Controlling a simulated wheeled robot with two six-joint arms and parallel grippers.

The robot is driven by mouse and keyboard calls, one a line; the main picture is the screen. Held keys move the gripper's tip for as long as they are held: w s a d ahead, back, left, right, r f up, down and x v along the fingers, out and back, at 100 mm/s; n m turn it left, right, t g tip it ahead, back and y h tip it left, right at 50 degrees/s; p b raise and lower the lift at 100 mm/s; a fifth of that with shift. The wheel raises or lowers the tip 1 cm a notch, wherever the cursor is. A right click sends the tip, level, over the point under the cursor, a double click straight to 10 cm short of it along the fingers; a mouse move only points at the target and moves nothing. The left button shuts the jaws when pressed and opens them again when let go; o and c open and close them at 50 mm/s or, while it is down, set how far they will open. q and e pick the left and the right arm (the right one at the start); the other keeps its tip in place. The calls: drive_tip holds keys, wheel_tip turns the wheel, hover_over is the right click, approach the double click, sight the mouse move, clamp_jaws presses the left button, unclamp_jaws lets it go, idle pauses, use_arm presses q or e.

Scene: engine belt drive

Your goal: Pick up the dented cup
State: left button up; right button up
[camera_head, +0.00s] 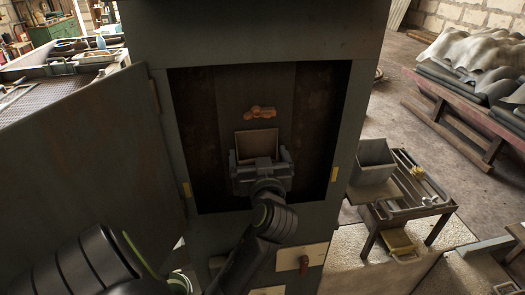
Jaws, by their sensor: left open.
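My left gripper (260,156) is inside an open dark metal cabinet (333,40). Its two fingers are spread apart and point away from me. A small square tan, box-like thing (256,140) shows just beyond and between the fingers; I cannot tell if they touch it. A lumpy orange-brown object (260,113) is farther in, above the box in the picture. I cannot make out a clear dented cup; either of these shapes is too small to name surely. My right gripper does not show.
The cabinet's door (85,165) stands open at the left, and its side walls bound the opening closely. A metal cart (405,205) with a grey bin (373,165) stands at the right. A workbench (60,85) is behind the door.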

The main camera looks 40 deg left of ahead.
use_arm(q)
drive_tip(key=shift+s+d+r, duration=0.2)
drive_tip(key=shift+s+d, duration=0.05)
drive_tip(key=shift+s+d+r, duration=0.15)
drive_tip(key=shift+s, duration=0.05)
drive_tip(key=shift+c, duration=0.8)
drive_tip(key=shift+s, duration=0.1)
drive_tip(key=shift+c, duration=1.1)
drive_tip(key=c, duration=0.4)
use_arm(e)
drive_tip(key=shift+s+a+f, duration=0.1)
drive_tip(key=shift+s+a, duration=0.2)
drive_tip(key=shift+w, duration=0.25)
